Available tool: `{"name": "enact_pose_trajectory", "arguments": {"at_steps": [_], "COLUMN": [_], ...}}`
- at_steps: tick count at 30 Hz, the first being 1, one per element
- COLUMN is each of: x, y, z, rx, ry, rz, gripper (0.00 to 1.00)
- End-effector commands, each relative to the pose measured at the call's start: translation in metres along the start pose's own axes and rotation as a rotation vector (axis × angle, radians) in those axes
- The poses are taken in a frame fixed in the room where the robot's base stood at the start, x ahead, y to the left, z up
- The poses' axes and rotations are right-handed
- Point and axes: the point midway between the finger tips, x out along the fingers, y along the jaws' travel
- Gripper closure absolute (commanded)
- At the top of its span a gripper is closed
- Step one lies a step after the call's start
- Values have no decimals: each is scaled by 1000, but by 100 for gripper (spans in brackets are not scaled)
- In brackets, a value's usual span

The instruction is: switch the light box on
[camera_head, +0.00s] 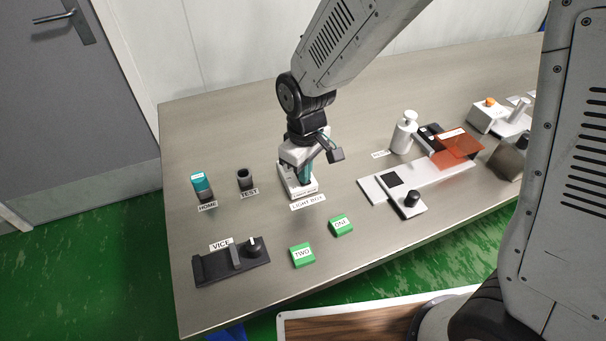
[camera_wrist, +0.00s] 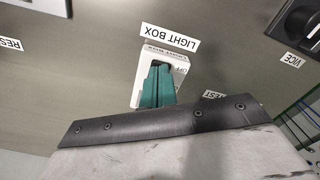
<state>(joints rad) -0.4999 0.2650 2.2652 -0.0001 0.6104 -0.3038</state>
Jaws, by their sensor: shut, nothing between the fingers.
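The light box (camera_head: 303,193) is a small white box on the table, behind its "LIGHT BOX" label (camera_head: 308,202). In the wrist view the white box (camera_wrist: 181,62) has a dark recess or switch (camera_wrist: 158,62) and small printing that seems to read "OFF". My gripper (camera_head: 306,176) is directly over the box, pointing down. Its teal fingers show in the wrist view (camera_wrist: 157,82), shut together with nothing between them. They cover part of the box. I cannot tell whether the tips touch the switch, or the switch's position.
Left of the box are a dark cup (camera_head: 245,180) marked "TEST" and a teal-topped drum (camera_head: 202,185) marked "HOME". In front are green blocks "TWO" (camera_head: 302,255) and "ONE" (camera_head: 341,225) and a black vice (camera_head: 231,262). A white bottle (camera_head: 404,133) stands right.

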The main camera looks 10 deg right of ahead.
Motion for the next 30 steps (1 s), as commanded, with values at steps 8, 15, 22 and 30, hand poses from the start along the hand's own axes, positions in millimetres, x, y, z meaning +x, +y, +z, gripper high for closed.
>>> {"name": "enact_pose_trajectory", "arguments": {"at_steps": [8, 15, 22, 30], "x": [-11, -31, -50, -68], "y": [0, 0, 0, 0], "z": [0, 0, 0, 0], "rx": [0, 0, 0, 0], "ry": [0, 1, 1, 0], "rz": [0, 0, 0, 0], "gripper": [100, 100, 100, 100]}}
